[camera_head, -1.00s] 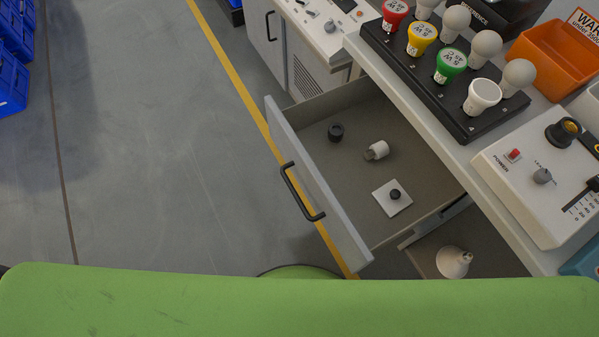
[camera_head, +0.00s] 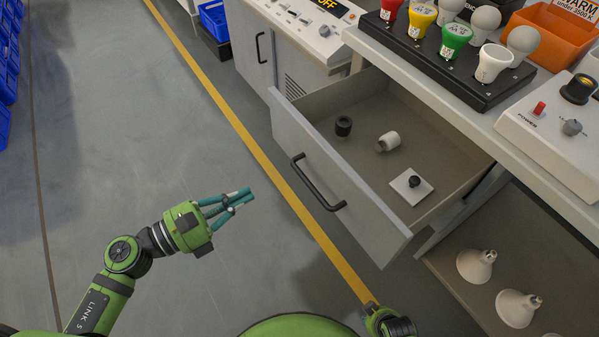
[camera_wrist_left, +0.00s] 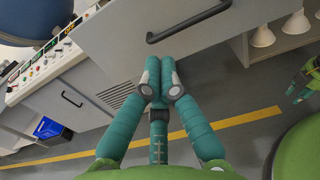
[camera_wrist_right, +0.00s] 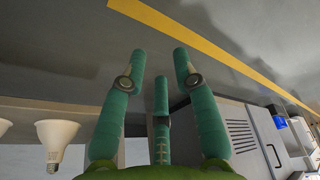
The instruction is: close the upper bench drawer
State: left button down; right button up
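The upper bench drawer (camera_head: 340,185) is pulled far out from under the worktop, with a grey front and a black bar handle (camera_head: 318,183). The handle also shows at the top of the left wrist view (camera_wrist_left: 188,22). In the drawer lie a black ring, a white cylindrical piece and a white square plate with a black knob. My left gripper (camera_head: 240,197) is left of the drawer front, apart from the handle, its fingers together and empty. My right gripper (camera_wrist_right: 159,62) has its fingers apart and empty over the floor; the head view shows only part of that arm.
A lower shelf (camera_head: 460,275) holds white reflector bulbs. On the worktop (camera_head: 420,85) stand a black bulb rack (camera_head: 440,62), an orange bin (camera_head: 555,38) and a tester box (camera_head: 550,130). A cabinet (camera_head: 255,45) stands beyond the drawer. Floor left of the drawer is clear.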

aim_at(313, 158)
pick_arm(q)
jog(key=p+x, duration=0.2)
jog(key=x, duration=1.2)
jog(key=shift+p, duration=0.3)
pick_arm(e)
jog(key=shift+w+d+f+t, duration=0.25)
jog(key=shift+w+d+t, duration=0.1)
jog(key=shift+w+t, duration=0.2)
pick_arm(q)
jog(key=shift+w, duration=0.1)
